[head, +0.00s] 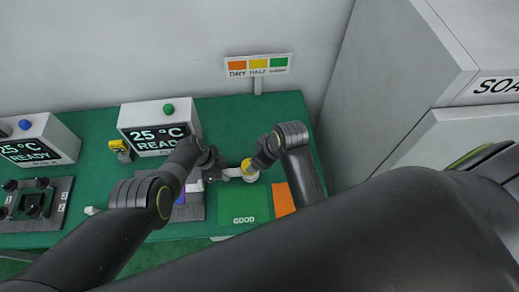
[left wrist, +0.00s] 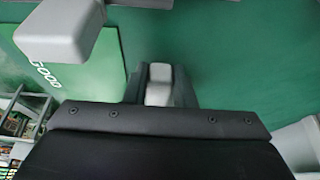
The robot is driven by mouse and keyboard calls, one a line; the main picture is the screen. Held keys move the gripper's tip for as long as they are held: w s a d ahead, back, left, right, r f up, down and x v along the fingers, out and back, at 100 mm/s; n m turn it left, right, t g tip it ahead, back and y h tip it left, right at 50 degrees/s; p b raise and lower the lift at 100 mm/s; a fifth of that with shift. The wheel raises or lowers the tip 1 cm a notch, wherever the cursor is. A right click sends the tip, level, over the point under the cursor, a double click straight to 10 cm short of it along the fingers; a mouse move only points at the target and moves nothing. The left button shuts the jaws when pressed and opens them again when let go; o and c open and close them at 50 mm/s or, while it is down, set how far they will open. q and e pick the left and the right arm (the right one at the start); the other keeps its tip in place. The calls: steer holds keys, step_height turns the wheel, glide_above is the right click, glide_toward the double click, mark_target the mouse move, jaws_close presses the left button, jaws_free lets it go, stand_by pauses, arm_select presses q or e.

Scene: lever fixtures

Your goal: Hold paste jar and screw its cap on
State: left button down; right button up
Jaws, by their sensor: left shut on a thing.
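In the head view, the paste jar (head: 251,177) is a small white round thing with its yellow cap (head: 247,164) over it. It is above the green table, near the "GOOD" mat. My left gripper (head: 233,172) reaches it from the left, shut on the jar's side. My right gripper (head: 257,162) is close above the cap from the right; its fingertips are mostly hidden, so I cannot tell whether it touches the cap.
A green "GOOD" mat (head: 243,207) and an orange mat (head: 283,199) lie nearby. A "25 °C READY" box (head: 158,128) stands behind left, beside a small yellow thing (head: 120,147). A coloured sign (head: 257,66) stands at the back. A grey cabinet (head: 420,85) bounds the right.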

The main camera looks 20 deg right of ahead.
arm_select(q)
steer(key=c, duration=1.1)
jaws_free()
